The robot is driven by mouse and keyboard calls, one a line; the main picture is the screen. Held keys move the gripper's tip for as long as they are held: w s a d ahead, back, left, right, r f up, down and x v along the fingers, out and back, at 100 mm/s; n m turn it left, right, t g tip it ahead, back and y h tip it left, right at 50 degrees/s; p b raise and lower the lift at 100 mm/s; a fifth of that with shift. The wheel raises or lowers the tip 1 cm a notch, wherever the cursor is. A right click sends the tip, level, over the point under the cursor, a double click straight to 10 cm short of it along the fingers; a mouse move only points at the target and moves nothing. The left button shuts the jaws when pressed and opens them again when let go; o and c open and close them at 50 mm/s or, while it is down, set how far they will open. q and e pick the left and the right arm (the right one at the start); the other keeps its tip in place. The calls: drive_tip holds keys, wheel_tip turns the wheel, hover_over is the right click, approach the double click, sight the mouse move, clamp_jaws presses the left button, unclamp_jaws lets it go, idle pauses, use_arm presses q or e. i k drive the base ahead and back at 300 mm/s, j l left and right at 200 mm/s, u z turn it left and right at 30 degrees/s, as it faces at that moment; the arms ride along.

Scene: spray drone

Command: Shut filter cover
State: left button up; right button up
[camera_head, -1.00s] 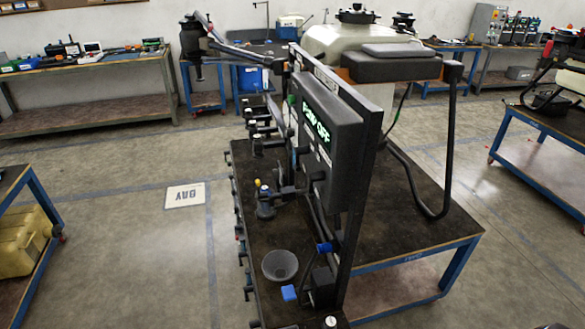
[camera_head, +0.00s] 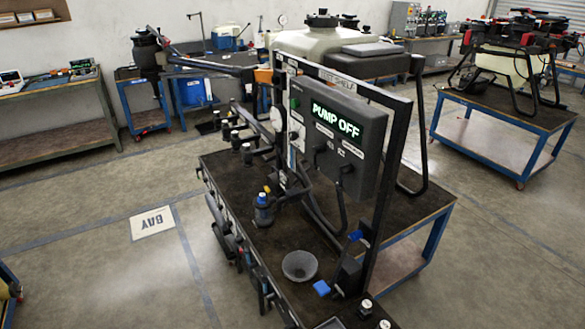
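The control box (camera_head: 345,135) on the panel reads "PUMP OFF". Neither of my grippers is in view.
Several fittings (camera_head: 235,140) line the bench's left side. A pale tank (camera_head: 310,45) stands behind the panel. Another blue-legged table (camera_head: 500,125) holds a drone at right. The floor is clear around the sign marked BAY (camera_head: 152,223).

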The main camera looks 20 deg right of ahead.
sight(273, 180)
drive_tip(key=i+j+z, duration=0.6)
drive_tip(key=j, duration=0.15)
drive_tip(key=i+j+z, duration=0.25)
drive_tip(key=j, duration=0.15)
drive_tip(key=k, duration=0.1)
